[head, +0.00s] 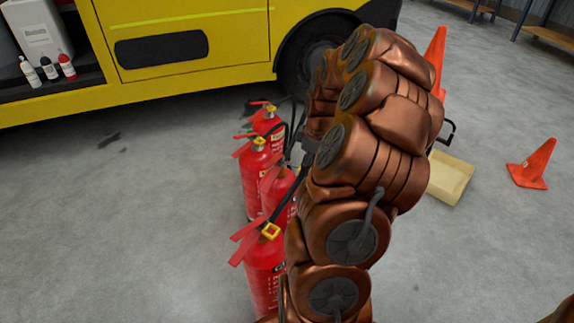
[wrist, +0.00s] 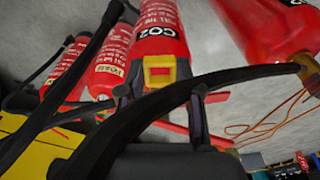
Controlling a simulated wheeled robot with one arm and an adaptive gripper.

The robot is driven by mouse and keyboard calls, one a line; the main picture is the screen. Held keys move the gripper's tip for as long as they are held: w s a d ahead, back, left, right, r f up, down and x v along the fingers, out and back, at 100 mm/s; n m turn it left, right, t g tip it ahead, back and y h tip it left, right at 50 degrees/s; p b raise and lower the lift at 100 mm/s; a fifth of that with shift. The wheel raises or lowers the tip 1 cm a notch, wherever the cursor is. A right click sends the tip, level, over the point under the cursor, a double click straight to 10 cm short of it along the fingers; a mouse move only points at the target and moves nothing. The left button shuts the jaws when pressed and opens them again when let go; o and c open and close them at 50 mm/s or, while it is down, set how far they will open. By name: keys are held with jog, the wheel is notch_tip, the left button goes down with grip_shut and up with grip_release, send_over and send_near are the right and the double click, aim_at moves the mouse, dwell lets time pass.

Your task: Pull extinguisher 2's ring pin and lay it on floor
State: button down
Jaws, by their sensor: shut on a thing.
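Several red extinguishers stand in a cluster left of my arm in the head view. In the wrist view, my gripper (wrist: 160,92) is closed on a square yellow ring pin (wrist: 147,76), a finger at each side. A red CO2 extinguisher (wrist: 160,18) shows right behind the pin. I cannot tell whether the pin is still seated. No extinguisher number is readable. In the head view my arm largely hides the gripper.
A yellow truck (head: 190,50) stands behind the extinguishers. Right of my arm are a pale yellow open box (head: 450,180) and orange cones, one at the far right (head: 532,163). Black hoses cross close to my gripper in the wrist view.

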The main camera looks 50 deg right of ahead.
jog(key=shift+s, duration=0.15)
jog(key=shift+s+d+b, duration=0.25)
jog(key=shift+s+d, duration=0.05)
jog(key=shift+s, duration=0.35)
jog(key=shift+s+d+b, duration=0.2)
jog(key=shift+s+d, duration=0.05)
jog(key=shift+s, duration=0.35)
